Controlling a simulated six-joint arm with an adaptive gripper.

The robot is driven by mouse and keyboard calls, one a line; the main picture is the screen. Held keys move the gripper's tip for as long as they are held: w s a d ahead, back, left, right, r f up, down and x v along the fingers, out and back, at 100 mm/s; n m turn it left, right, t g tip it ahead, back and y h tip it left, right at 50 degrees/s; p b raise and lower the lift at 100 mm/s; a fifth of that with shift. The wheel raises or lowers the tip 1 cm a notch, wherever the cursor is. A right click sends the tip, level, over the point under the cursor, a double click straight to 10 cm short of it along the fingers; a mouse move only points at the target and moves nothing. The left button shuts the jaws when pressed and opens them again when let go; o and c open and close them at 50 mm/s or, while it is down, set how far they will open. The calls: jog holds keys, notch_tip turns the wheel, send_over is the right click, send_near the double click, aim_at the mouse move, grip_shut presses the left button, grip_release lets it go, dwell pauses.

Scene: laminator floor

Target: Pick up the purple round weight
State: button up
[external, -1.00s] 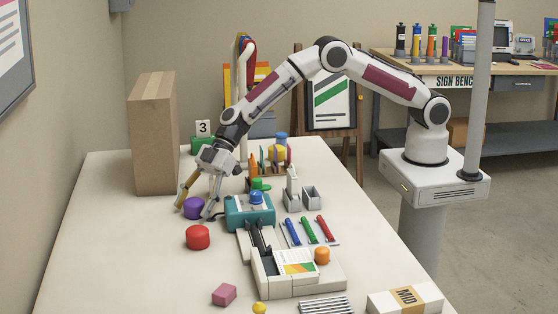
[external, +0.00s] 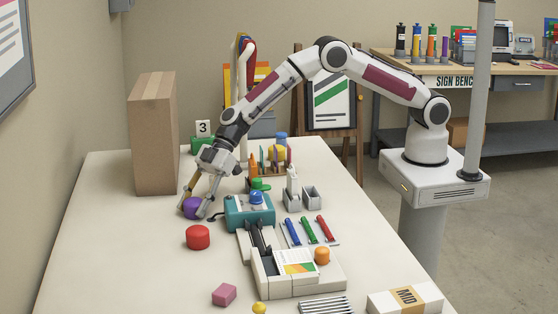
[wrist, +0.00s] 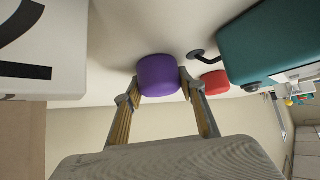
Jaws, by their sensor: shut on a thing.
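The purple round weight (external: 192,209) is a short cylinder near the left side of the table, behind a red round weight (external: 198,237). My gripper (external: 194,208) reaches down over it, with its fingers closed against two sides of the purple weight. The wrist view shows the purple weight (wrist: 159,75) between both fingertips (wrist: 160,78), with the red weight (wrist: 215,82) just beyond to the right. The purple weight appears to be at table level; I cannot tell any gap under it.
A teal device with a blue knob (external: 250,211) stands close to the right of my gripper. A tall cardboard box (external: 154,135) stands behind to the left. A pink block (external: 224,294) lies in front. The table's left front is clear.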

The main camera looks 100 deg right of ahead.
jog(key=shift+r, duration=0.15)
notch_tip(320, 180, up, 12)
send_near(194, 200)
jog(key=s+d+r, duration=0.4)
jog(key=s+d, duration=0.3)
jog(key=shift+s+d, duration=0.25)
jog(key=shift+d, duration=0.05)
dwell(0.7)
